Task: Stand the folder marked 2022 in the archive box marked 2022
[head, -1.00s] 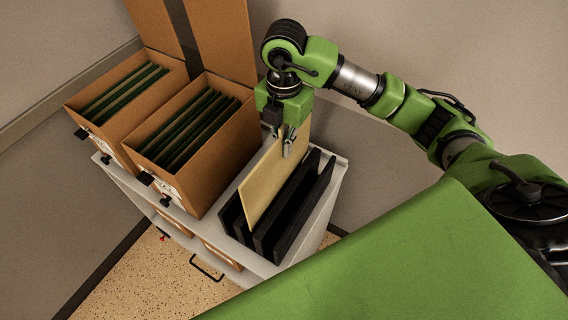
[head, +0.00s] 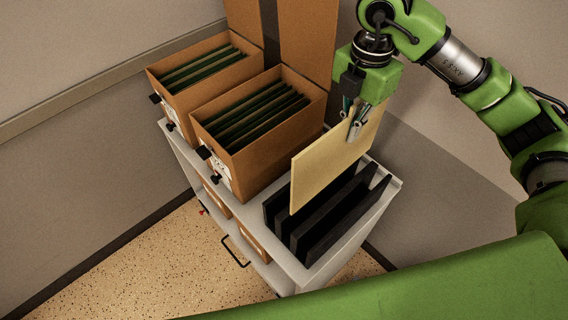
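A tan folder (head: 328,167) is held upright by my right gripper (head: 354,124), which is shut on its top edge. The folder is above a black slotted rack (head: 325,222), its lower edge near the slots; no marking shows on it. Two brown archive boxes stand open to the left of the rack, a nearer one (head: 255,158) and a farther one (head: 205,92). Both hold several dark green folders. White labels on their fronts are too oblique to read. My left gripper is not in view.
The boxes and rack stand on a light grey cabinet (head: 389,191) against the wall. Raised box lids (head: 307,36) stand behind the boxes. Speckled floor (head: 150,260) is free at the left front.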

